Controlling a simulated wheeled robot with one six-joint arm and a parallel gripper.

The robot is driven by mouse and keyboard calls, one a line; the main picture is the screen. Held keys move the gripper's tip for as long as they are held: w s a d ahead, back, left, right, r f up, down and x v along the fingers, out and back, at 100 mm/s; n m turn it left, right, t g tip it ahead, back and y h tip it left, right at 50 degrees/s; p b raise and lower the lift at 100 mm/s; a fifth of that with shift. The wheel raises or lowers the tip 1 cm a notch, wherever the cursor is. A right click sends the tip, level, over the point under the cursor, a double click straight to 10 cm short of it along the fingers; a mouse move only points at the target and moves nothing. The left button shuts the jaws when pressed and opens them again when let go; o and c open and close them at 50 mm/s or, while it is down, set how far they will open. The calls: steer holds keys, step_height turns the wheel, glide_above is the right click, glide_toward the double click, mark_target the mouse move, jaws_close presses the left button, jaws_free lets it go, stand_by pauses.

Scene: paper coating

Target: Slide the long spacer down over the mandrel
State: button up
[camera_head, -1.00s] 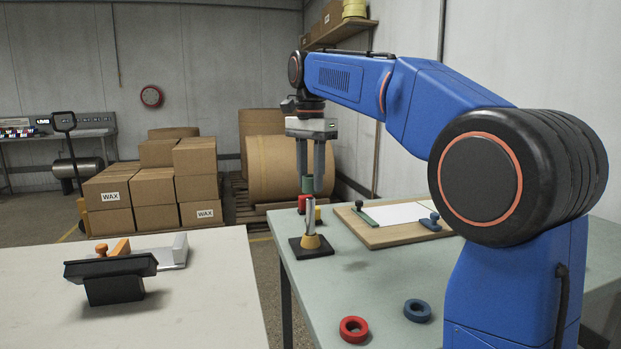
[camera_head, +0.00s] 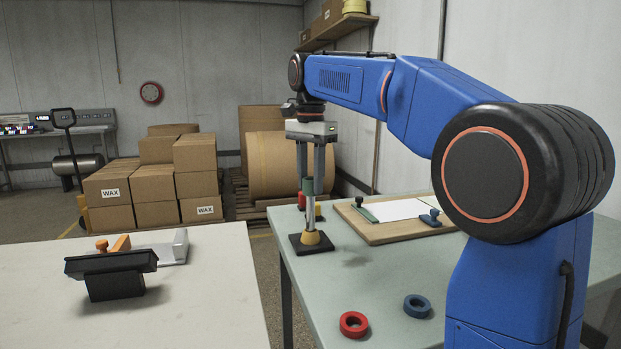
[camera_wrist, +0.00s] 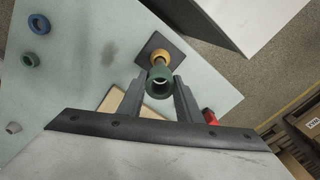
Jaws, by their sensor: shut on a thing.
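My gripper (camera_head: 309,186) is shut on a green tubular spacer (camera_head: 308,186) and holds it upright. The spacer also shows between the fingers in the wrist view (camera_wrist: 160,82), with its round opening facing the camera. The metal mandrel (camera_head: 311,215) stands upright on a black square base (camera_head: 320,247), with a yellow cone-shaped collar (camera_head: 312,238) at its foot. The spacer is in line with the mandrel, around or just above its top; I cannot tell whether the tip is inside. Bare mandrel shows between spacer and collar.
A red part (camera_head: 301,201) stands close behind the mandrel. A wooden board (camera_head: 385,236) with white paper (camera_head: 398,209) lies to the right. A red ring (camera_head: 353,324) and a blue ring (camera_head: 417,306) lie at the table's front. The table between them and the mandrel is clear.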

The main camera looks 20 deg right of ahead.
steer(key=shift+f, duration=1.2)
steer(key=o, duration=1.2)
steer(key=shift+c, duration=0.2)
step_height(320, 180, up, 12)
